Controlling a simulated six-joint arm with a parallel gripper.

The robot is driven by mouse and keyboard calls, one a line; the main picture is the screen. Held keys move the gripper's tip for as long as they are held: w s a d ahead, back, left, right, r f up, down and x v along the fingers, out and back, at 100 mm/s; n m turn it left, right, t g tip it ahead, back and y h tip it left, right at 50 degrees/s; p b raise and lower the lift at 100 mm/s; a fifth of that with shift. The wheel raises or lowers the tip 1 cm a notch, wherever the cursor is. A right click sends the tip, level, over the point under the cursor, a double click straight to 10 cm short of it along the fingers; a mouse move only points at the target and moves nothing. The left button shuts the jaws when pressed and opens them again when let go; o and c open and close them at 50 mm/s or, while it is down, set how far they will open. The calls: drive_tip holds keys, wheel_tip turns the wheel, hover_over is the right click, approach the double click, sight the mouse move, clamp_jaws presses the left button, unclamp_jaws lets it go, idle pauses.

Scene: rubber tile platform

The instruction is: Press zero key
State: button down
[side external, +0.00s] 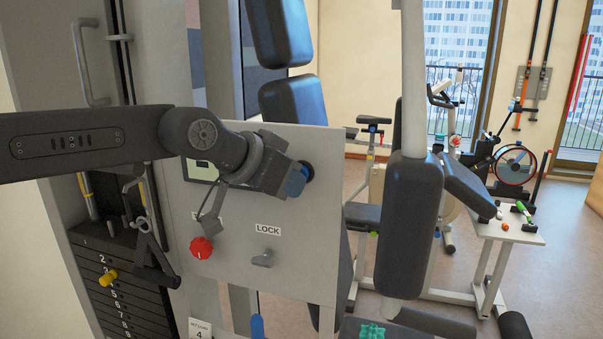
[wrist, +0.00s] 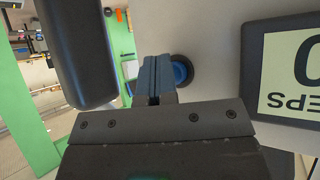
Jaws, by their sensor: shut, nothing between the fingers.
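A round blue button (wrist: 181,71) in a black ring sits on the pale panel (side external: 300,270), to the left of the display in the wrist view. No zero marking on it is visible. My gripper (side external: 297,181) has blue fingers, shut and empty, pointing at the panel by the black ring (side external: 308,171). In the wrist view my fingertips (wrist: 154,62) overlap the button's left part. I cannot tell whether they touch it. The display (wrist: 302,75) shows a large 0 and part of "EPS", upside down. In the side view my arm partly hides the display (side external: 201,173).
Below my gripper, the panel carries a red knob (side external: 201,248), a LOCK label (side external: 268,230) and a grey latch (side external: 263,259). A black padded roller (side external: 408,225) stands to the right. A weight stack (side external: 120,285) is at lower left.

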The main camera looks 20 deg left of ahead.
drive_tip(key=s, duration=0.6)
idle(0.4)
idle(0.7)
